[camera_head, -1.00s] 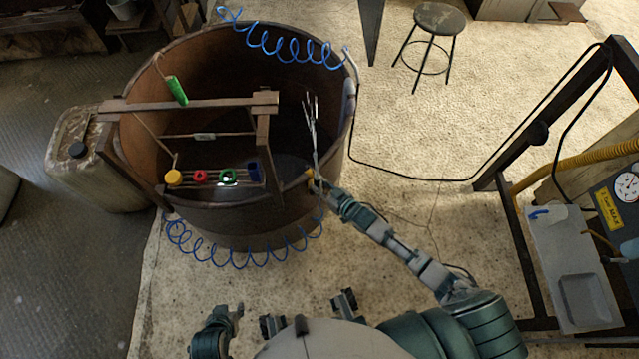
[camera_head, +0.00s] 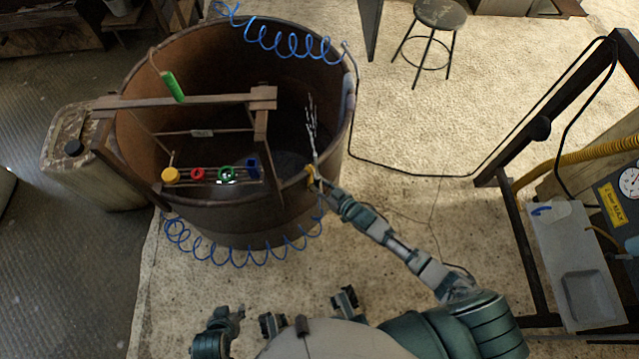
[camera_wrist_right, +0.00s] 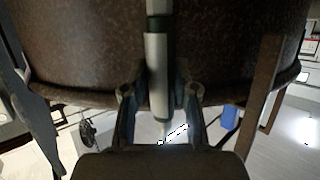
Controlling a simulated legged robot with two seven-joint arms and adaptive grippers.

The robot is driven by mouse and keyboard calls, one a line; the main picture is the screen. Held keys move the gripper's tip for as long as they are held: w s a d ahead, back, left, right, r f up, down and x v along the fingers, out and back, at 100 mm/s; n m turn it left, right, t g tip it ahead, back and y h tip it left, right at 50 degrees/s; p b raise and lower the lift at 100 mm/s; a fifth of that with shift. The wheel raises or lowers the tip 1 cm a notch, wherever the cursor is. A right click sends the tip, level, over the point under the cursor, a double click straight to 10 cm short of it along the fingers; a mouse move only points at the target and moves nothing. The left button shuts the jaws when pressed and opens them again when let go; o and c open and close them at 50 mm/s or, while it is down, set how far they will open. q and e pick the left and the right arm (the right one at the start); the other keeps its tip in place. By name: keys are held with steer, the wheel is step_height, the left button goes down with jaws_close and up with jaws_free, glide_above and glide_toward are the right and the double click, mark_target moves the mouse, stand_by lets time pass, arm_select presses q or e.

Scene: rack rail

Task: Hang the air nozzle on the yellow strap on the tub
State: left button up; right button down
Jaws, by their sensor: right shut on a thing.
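The brown tub (camera_head: 235,218) stands at the left of the head view. The yellow strap (camera_head: 310,173) shows on its near right rim, partly hidden by my right gripper. My right gripper (camera_head: 320,184) is at that rim, beside the strap. In the right wrist view it is shut on a grey and dark green rod-like thing, which looks like the air nozzle (camera_wrist_right: 157,75), with the tub wall behind. Whether the nozzle touches the strap cannot be told. My left gripper (camera_head: 232,316) is low in the head view, away from the tub; its jaw opening is unclear.
A wooden frame (camera_head: 190,101) with coloured rings lies across the tub. Blue coiled hoses (camera_head: 245,256) hang at its front and back. A jerrycan (camera_head: 110,185) stands left, a stool (camera_head: 440,15) at the back, and a cart (camera_head: 565,265) at the right. Floor between is clear.

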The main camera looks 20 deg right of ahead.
steer(key=c, duration=0.8)
jaws_free()
steer(key=v, duration=1.2)
steer(key=s+d+f+m+g+h+p, duration=0.25)
steer(key=s+f+g+h+p, duration=0.3)
steer(key=s+f+p, duration=0.4)
arm_select(q)
steer(key=s+a+f+g+p, duration=0.1)
steer(key=s+f, duration=0.3)
steer(key=f, duration=0.4)
steer(key=s+f+g+p, duration=0.1)
steer(key=s+f+g, duration=0.1)
steer(key=f, duration=0.7)
steer(key=shift+s+a+y, duration=0.3)
steer(key=shift+s+a, duration=0.1)
steer(key=shift+s, duration=0.5)
arm_select(e)
steer(key=s+f+g, duration=0.2)
steer(key=s, duration=0.4)
steer(key=s+a+f+g, duration=0.1)
steer(key=s+f+g, duration=0.1)
steer(key=s, duration=0.4)
steer(key=s+a+f+g, duration=0.1)
steer(key=s+f+g, duration=0.1)
steer(key=s+f, duration=0.2)
steer(key=shift+s+f+h, duration=0.15)
steer(key=shift+s+h, duration=0.1)
steer(key=shift+s, duration=1)
